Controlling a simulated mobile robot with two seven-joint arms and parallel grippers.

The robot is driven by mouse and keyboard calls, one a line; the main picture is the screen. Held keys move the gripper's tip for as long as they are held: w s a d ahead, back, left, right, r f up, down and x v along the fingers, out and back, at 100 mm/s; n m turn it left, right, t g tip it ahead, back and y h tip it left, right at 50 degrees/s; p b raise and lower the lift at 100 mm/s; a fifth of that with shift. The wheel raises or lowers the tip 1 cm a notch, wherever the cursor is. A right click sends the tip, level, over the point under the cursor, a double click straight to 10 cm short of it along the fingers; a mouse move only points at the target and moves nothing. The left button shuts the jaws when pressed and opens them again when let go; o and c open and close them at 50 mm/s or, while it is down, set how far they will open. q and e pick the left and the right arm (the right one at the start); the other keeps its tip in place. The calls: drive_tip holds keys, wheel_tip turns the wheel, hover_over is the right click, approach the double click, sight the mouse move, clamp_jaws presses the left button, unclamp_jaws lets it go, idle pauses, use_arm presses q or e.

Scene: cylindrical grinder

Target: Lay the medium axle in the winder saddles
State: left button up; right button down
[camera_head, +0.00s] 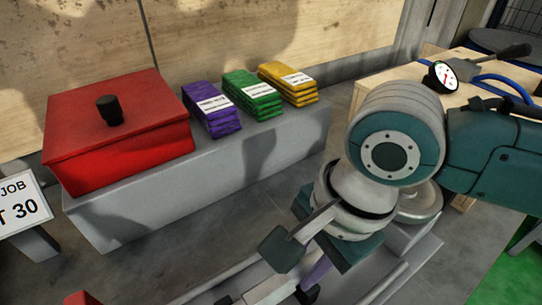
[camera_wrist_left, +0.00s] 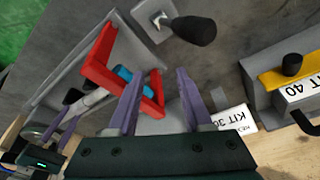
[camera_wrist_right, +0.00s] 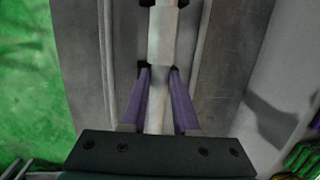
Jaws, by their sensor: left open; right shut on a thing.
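A pale grey axle (camera_wrist_right: 162,38) runs lengthwise through the right wrist view, with a thicker middle and a dark piece at the far end. My right gripper (camera_wrist_right: 159,76) is shut on its thinner part, over a grey channel-like base. In the head view the right gripper (camera_head: 313,274) points down at the lower edge, beside a pale bar (camera_head: 272,291). In the left wrist view my left gripper (camera_wrist_left: 160,78) is open, by a red bracket (camera_wrist_left: 103,62) with a blue cylinder (camera_wrist_left: 123,74). I cannot tell whether the axle touches any saddle.
A red lidded box (camera_head: 120,150) and purple (camera_head: 212,112), green (camera_head: 252,98) and yellow (camera_head: 288,84) stacks stand on a grey bench. A wooden table with a gauge (camera_head: 440,77) is at right. A black-knobbed lever (camera_wrist_left: 192,30) is near the left gripper.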

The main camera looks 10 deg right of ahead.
drive_tip(key=shift+w+a+f, duration=0.1)
drive_tip(key=shift+f, duration=0.15)
drive_tip(key=shift+f, duration=0.1)
drive_tip(key=shift+d+f, duration=0.3)
drive_tip(key=shift+f, duration=0.1)
drive_tip(key=c, duration=1.1)
unclamp_jaws()
drive_tip(key=shift+d+f, duration=0.1)
drive_tip(key=shift+f, duration=0.05)
drive_tip(key=o, duration=0.4)
drive_tip(key=shift+f, duration=0.1)
drive_tip(key=shift+o, duration=0.2)
drive_tip(key=a+p+v, duration=0.1)
drive_tip(key=p+v, duration=0.2)
drive_tip(key=v, duration=1)
drive_tip(key=s+a+n+t+y, duration=0.15)
drive_tip(key=s+n, duration=0.25)
drive_tip(key=n, duration=0.4)
drive_tip(key=s+d+f+n+t+h, duration=0.1)
drive_tip(key=s+d+n+h, duration=0.2)
drive_tip(key=s+d+n, duration=0.4)
drive_tip(key=shift+d+n, duration=0.4)
drive_tip(key=shift+d, duration=0.4)
